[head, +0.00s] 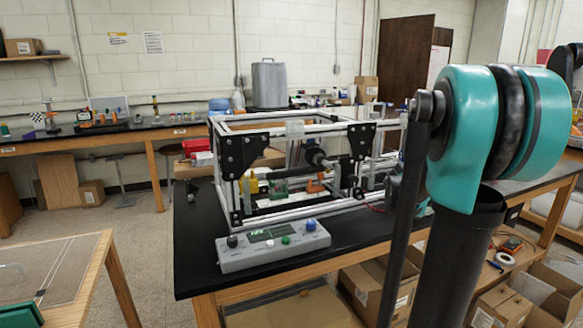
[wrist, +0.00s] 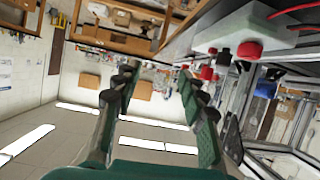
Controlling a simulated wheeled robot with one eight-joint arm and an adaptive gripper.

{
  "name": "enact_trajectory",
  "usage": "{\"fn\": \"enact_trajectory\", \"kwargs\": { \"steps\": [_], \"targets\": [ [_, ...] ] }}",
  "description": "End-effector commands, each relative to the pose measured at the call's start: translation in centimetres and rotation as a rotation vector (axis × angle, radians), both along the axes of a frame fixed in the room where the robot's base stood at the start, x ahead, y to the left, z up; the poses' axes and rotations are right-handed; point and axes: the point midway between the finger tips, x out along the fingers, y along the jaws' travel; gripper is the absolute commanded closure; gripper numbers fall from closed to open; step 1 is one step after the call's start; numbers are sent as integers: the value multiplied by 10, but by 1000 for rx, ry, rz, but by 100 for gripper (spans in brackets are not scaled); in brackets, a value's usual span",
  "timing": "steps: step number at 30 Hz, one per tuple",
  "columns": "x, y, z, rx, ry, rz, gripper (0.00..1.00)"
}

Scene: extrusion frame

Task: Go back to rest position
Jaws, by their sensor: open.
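My gripper (wrist: 157,82) shows in the wrist view with its two green-padded fingers apart and nothing between them. My gripper cannot be made out in the head view, where my teal and black arm fills the right side. The extrusion frame (head: 284,121), of silver bars with black corner plates, stands on the black-topped bench (head: 200,262). Part of a silver frame (wrist: 287,125) also shows at the right of the wrist view, apart from the fingers.
A grey control box (head: 275,246) with knobs and a small display sits at the bench's front edge. A red knob (wrist: 250,50) on a pale box is right of my fingers in the wrist view. Cardboard boxes (head: 380,279) lie under the bench. Open floor (head: 150,225) shows at left.

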Motion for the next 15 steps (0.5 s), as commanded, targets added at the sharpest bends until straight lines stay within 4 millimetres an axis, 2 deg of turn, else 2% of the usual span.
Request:
{"fn": "enact_trajectory", "kwargs": {
  "steps": [8, 11, 15],
  "targets": [
    [-27, 41, -36, 85, 121, 88, 58],
    [-42, 62, -55, 128, 182, 141, 58],
    [-69, 102, -88, 202, 287, 251, 58]
  ]
}}
